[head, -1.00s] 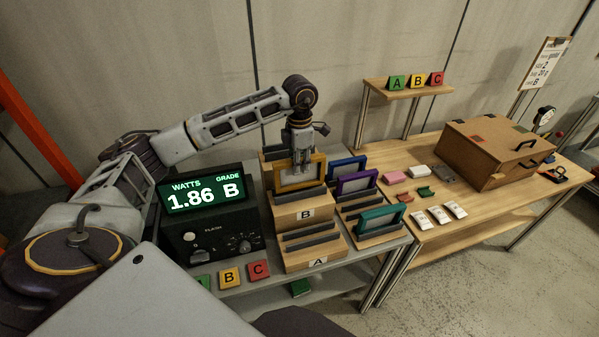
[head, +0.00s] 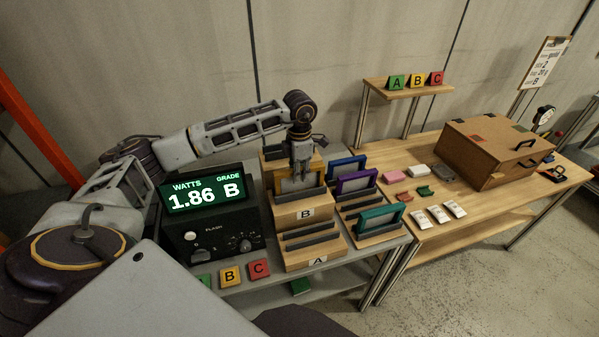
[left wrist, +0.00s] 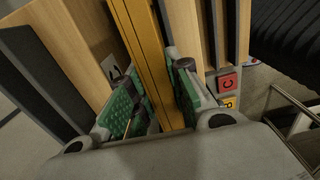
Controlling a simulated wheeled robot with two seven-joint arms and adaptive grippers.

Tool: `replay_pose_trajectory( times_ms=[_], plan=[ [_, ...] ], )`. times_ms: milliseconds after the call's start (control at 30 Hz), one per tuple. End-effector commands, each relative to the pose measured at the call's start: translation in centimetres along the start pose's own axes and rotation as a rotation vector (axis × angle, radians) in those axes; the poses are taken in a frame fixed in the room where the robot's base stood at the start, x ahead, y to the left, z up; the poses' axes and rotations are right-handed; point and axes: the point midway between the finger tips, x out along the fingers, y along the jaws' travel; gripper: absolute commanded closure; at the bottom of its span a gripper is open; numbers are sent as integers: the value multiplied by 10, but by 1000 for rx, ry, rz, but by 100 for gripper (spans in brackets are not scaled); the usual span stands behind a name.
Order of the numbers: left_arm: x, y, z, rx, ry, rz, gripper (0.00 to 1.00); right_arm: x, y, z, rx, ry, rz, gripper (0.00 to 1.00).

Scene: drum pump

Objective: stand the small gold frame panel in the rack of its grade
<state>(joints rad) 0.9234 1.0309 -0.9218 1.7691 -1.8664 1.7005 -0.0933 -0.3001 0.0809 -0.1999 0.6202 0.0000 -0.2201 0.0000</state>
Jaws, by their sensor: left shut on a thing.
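The small gold frame panel (head: 315,178) stands upright at the rear slot of the B rack (head: 305,214), the middle step of the stepped wooden stand. Its lower edge is hidden behind the dark slot bar. My left gripper (head: 302,172) points down and is shut on the panel's top. In the left wrist view the gold panel (left wrist: 151,50) runs between the green-padded fingers of the left gripper (left wrist: 158,98). The meter (head: 205,195) to the left reads 1.86 watts, grade B. My right gripper is not in view.
The empty A rack (head: 318,262) is in front, and another step stands behind. Blue (head: 345,168), purple (head: 357,184) and teal (head: 378,218) panels stand close on the right. A wooden box (head: 490,152) is on the right table.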

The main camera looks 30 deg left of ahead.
Motion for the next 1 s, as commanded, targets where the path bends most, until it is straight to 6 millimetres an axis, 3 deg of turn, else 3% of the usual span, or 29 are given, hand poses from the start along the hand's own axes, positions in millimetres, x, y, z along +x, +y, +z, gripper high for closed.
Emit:
replay_pose_trajectory(
  times_ms=[167,200,367,833,1000],
  plan=[
    [3,0,0,0,-1,1,100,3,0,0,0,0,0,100],
    [4,0,0,0,0,0,79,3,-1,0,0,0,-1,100],
    [3,0,0,0,0,0,59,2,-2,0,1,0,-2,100],
    [0,0,0,0,0,0,59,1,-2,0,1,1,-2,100],
    [-10,0,0,0,-2,2,59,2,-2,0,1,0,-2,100]
  ],
)
